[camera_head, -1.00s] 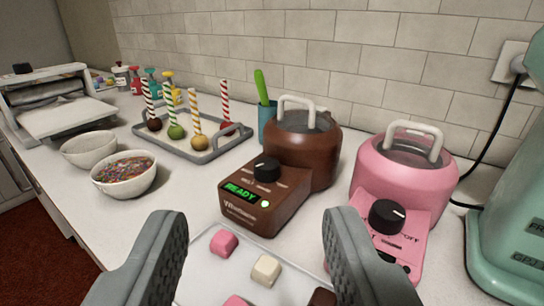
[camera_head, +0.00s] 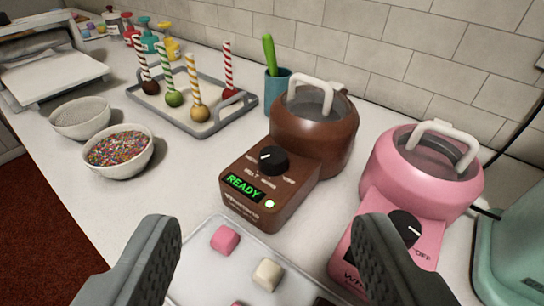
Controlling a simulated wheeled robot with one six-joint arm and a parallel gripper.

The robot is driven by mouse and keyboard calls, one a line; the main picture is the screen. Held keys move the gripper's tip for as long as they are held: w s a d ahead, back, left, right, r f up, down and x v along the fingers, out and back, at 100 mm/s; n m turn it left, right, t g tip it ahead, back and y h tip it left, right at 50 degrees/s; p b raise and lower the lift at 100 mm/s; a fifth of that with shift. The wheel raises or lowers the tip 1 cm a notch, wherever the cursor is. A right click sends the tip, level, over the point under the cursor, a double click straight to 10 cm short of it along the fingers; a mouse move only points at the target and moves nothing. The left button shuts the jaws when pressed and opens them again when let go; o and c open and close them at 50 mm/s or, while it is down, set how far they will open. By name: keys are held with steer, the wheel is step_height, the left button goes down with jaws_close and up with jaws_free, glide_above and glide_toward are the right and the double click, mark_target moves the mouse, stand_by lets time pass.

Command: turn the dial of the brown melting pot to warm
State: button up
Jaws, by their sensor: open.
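The brown melting pot (camera_head: 318,130) stands on the counter right of centre, with a clear lid and a white handle. Its black dial (camera_head: 273,160) sits on top of the front control box; its white pointer mark is on the dial's left part. The labels around the dial are too small to read surely. A green display (camera_head: 243,186) reads READY, and a small light beside it glows. My gripper (camera_head: 265,255) is open and empty, its two grey fingers apart in the foreground, nearer than the dial and not touching it.
A pink melting pot (camera_head: 425,170) with its own black dial stands close on the right, partly behind my right finger. A tray (camera_head: 185,285) with several pink and cream pieces lies in front. Bowls, a cake-pop tray (camera_head: 238,112) and a teal cup (camera_head: 279,93) stand to the left and behind.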

steer(key=w+r+g, duration=0.3)
steer(key=w+g, duration=0.4)
steer(key=w, duration=0.5)
steer(key=n+g, duration=0.2)
steer(key=g, duration=0.6)
glide_toward(272, 152)
steer(key=shift+h, duration=0.4)
step_height(272, 152, down, 9)
steer(key=shift+s, duration=0.15)
steer(key=c, duration=1)
